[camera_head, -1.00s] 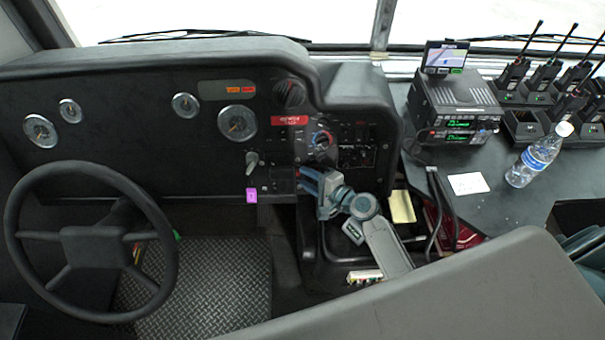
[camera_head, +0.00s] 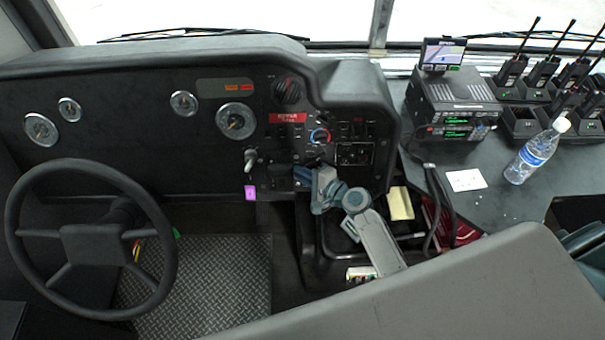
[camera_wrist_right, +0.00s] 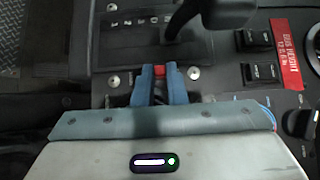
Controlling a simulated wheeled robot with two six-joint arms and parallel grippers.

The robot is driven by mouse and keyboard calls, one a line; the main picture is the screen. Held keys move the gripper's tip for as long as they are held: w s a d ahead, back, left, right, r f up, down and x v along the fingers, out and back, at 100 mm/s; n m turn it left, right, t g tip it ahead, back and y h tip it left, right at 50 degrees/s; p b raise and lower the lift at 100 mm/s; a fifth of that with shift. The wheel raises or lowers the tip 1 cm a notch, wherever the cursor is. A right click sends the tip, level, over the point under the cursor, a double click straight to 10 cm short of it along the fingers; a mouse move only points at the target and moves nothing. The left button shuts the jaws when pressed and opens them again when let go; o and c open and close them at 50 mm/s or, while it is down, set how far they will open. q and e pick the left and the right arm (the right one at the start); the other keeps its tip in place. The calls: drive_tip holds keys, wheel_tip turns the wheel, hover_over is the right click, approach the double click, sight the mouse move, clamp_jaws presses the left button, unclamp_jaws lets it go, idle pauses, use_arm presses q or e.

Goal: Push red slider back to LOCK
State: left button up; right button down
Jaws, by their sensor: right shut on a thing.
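The red slider (camera_wrist_right: 160,72) shows in the right wrist view as a small red block between the two blue fingertips, on the dark panel. My right gripper (camera_wrist_right: 159,78) is shut on it, one finger against each side. In the head view my right gripper (camera_head: 306,178) reaches in at the lower middle of the dashboard. There the slider is hidden, and the fingertips are hard to make out. The slider's lower part and any LOCK marking cannot be made out. My left gripper is not in view.
A black lever (camera_wrist_right: 205,18) stands close beyond the fingers in the right wrist view. Rocker switches (camera_wrist_right: 257,40) and a red label (camera_wrist_right: 287,42) lie to the right. In the head view, the steering wheel (camera_head: 160,215) is at left and a water bottle (camera_head: 535,158) at right.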

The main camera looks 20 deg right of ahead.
drive_tip(key=shift+s+a+f+b, duration=0.1)
drive_tip(key=shift+s+f+b, duration=0.15)
drive_tip(key=shift+f+b, duration=0.25)
drive_tip(key=shift+s+f+b, duration=0.2)
drive_tip(key=shift+f+b, duration=0.05)
drive_tip(key=shift+f, duration=0.35)
drive_tip(key=c, duration=1.4)
unclamp_jaws()
drive_tip(key=shift+c, duration=0.2)
drive_tip(key=b+v, duration=0.1)
drive_tip(key=v, duration=0.9)
drive_tip(key=shift+s+b, duration=0.3)
drive_tip(key=shift+b, duration=0.05)
